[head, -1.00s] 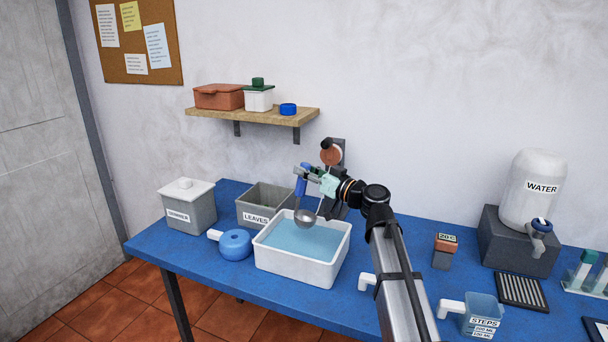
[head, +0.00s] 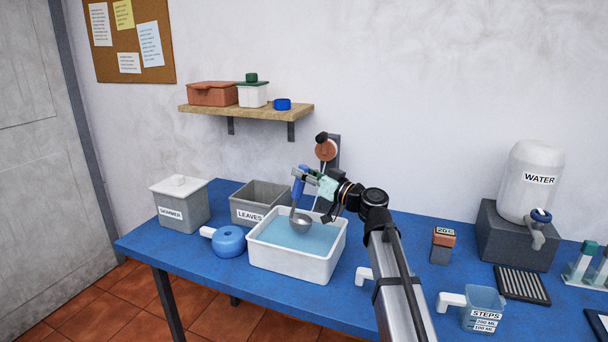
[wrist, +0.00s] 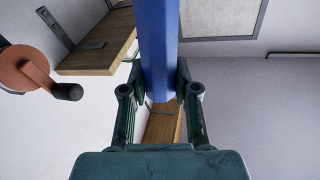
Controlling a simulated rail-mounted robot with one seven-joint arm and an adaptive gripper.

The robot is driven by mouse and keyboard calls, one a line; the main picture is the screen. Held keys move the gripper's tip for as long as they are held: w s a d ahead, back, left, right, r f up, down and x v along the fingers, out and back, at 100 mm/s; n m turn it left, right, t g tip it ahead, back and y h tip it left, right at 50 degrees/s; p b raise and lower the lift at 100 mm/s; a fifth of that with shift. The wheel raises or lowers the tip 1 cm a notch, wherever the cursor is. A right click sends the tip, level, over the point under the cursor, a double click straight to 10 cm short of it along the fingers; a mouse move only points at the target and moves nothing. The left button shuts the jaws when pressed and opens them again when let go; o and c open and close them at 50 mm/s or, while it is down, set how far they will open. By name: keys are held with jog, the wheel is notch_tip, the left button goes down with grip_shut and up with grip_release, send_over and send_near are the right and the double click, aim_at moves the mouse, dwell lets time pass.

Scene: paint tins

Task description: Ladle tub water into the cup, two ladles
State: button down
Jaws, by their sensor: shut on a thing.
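The white tub (head: 338,262) of blue water stands on the blue table. My gripper (head: 305,176) is above the tub, shut on the blue handle of the ladle (head: 302,224). The ladle's grey bowl hangs at the water, toward the back of the tub; I cannot tell how deep it sits. In the wrist view the blue ladle handle (wrist: 159,45) stands between my two fingers. A clear measuring cup (head: 483,309) with a white handle stands at the front right, labelled with steps and ML marks.
A blue round pot (head: 229,241), a skimmer box (head: 180,207) and a leaves bin (head: 262,203) stand left of the tub. A crank stand (head: 326,150) is behind. A thermometer block (head: 443,246), water dispenser (head: 524,205) and grille (head: 522,285) are at right.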

aim_at(301, 192)
jog(key=shift+f+b, duration=2.95)
jog(key=shift+b, duration=0.2)
jog(key=shift+s+a+r+n+g, duration=0.15)
jog(key=shift+a+n, duration=0.1)
jog(key=shift+a, duration=0.15)
jog(key=shift+s+a+r+n+g, duration=0.15)
jog(key=shift+a+n, duration=0.1)
jog(key=shift+a, duration=0.25)
jog(key=shift+r, duration=4)
